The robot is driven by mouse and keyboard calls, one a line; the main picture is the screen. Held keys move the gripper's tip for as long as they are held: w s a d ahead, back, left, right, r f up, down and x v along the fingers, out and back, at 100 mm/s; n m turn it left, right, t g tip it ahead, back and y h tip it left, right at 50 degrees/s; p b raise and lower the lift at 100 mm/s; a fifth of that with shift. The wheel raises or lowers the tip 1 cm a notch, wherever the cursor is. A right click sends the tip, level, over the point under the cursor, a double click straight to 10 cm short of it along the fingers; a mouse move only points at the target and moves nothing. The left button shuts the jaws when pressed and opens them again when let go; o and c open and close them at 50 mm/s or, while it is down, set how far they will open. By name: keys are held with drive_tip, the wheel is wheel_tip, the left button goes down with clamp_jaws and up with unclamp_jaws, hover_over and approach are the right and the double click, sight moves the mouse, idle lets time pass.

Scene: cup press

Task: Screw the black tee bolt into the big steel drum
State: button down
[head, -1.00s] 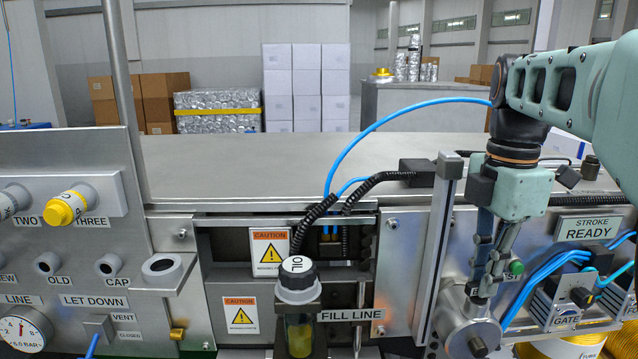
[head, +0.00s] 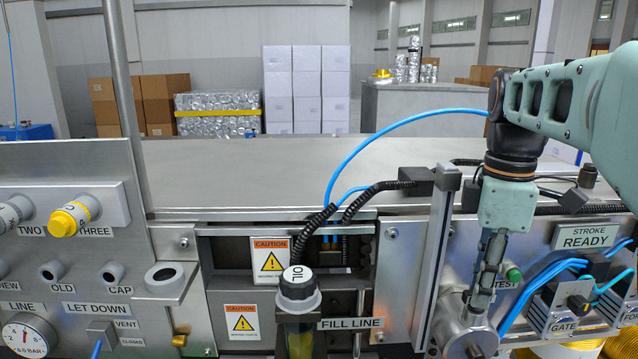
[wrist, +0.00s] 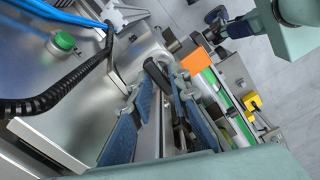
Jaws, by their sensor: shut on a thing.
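My gripper (head: 474,306) points down at the right of the head view, just above the big steel drum (head: 450,328). In the wrist view my gripper (wrist: 157,79) has its two blue fingers on either side of the black tee bolt (wrist: 155,73), shut on its dark bar. The rounded steel of the drum (wrist: 152,48) shows just beyond the bolt. The fingers hide the bolt in the head view, and I cannot tell how deep its thread sits in the drum.
A steel upright (head: 436,255) stands close left of my gripper. To the right are a green TEST button (head: 513,275), blue hoses (head: 540,285) and the GATE knob (head: 578,304). The steel top (head: 270,170) behind is clear.

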drive_tip(key=shift+f, duration=0.1)
drive_tip(key=c, duration=1.7)
unclamp_jaws()
drive_tip(key=shift+d, duration=0.1)
wheel_tip(320, 180, up, 9)
drive_tip(key=p, duration=0.8)
